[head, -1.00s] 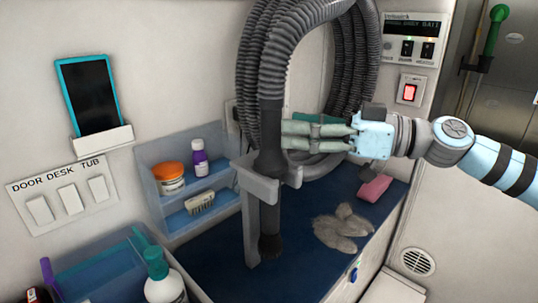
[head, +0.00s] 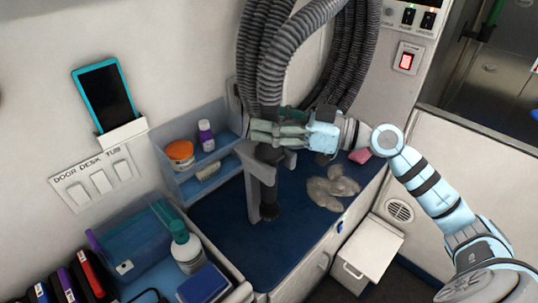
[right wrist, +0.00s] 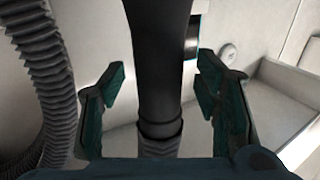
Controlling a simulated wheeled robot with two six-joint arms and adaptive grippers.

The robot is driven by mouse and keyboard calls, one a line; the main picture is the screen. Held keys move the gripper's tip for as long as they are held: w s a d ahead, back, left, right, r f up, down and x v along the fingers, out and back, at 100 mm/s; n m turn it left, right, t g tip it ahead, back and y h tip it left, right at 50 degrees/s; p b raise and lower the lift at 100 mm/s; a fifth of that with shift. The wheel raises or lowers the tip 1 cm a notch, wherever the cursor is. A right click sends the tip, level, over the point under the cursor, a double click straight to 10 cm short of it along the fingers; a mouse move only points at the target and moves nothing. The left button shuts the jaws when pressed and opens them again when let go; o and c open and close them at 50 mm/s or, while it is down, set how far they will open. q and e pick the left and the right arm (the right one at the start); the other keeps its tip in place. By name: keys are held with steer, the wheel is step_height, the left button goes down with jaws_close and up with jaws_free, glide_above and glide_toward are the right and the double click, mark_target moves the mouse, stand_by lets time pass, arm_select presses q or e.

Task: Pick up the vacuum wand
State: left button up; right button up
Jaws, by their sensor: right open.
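The vacuum wand (head: 268,194) is a dark upright tube with a brush-like lower end, standing in a grey holder (head: 252,190) above the blue counter. A ribbed grey hose (head: 285,65) runs up from it. My right gripper (head: 262,132) is at the wand's upper part, just above the holder. In the right wrist view the wand (right wrist: 158,60) passes between the two open fingers (right wrist: 160,80), with a gap visible on each side. The fingers partly hide the wand in the head view. My left gripper is not in view.
Hose coils (head: 345,60) hang behind my right gripper.

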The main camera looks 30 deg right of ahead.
steer(key=shift+w+a+f, duration=0.1)
jaws_close()
stand_by(0.4)
